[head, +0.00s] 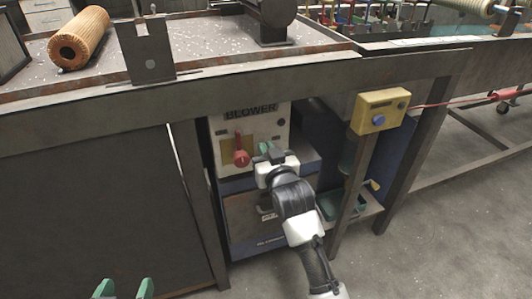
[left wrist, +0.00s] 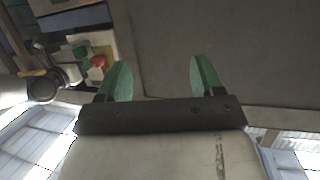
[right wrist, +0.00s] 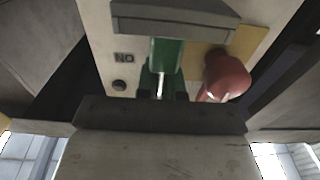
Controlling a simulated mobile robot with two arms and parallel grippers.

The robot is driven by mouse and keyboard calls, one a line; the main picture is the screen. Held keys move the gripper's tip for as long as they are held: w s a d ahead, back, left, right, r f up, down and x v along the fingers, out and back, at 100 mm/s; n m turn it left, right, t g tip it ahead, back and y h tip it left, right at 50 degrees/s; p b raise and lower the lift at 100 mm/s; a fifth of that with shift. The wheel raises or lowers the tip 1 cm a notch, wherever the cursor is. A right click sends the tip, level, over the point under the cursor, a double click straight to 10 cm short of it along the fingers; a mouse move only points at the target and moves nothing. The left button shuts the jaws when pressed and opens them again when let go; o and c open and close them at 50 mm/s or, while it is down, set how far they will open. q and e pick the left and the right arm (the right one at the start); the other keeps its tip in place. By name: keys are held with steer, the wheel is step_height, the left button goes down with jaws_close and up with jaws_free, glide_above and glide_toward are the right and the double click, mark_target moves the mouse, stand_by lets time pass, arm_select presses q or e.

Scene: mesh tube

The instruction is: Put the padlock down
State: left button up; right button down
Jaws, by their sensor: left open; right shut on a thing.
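My right gripper (head: 264,147) is in front of the blower panel, just right of its red handle in the head view. The head view does not show the padlock clearly, as my gripper and arm cover that spot. My left gripper (head: 123,288) is open and empty at the bottom edge; its spread fingers show in the left wrist view (left wrist: 161,78).
The blower panel (head: 222,125) sits under the bench edge, with the red handle (head: 241,157) close beside my right gripper. A bench leg and a yellow box (head: 379,111) stand to the right. An orange mesh tube (head: 78,38) lies on the bench top. The floor at right is clear.

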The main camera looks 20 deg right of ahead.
steer(key=c, duration=1)
jaws_free()
steer(key=shift+f, duration=0.1)
steer(key=shift+o, duration=0.2)
steer(key=shift+s, duration=0.25)
steer(key=s+p, duration=0.2)
steer(key=s, duration=0.9)
arm_select(q)
steer(key=s+a+f+g+y, duration=0.1)
steer(key=s+a+f+g, duration=0.1)
steer(key=s+f+g, duration=0.3)
steer(key=shift+s+a+f+g+y, duration=0.2)
steer(key=shift+s+a+g+y, duration=0.1)
steer(key=shift+s+g+y, duration=0.25)
arm_select(e)
steer(key=s+d+f+n+g, duration=0.1)
steer(key=s+f+g, duration=0.9)
steer(key=s, duration=0.6)
steer(key=shift+s+d+f+n+y, duration=0.3)
steer(key=shift+s+f+n, duration=0.1)
steer(key=shift+f, duration=0.55)
arm_select(q)
steer(key=shift+w, duration=0.1)
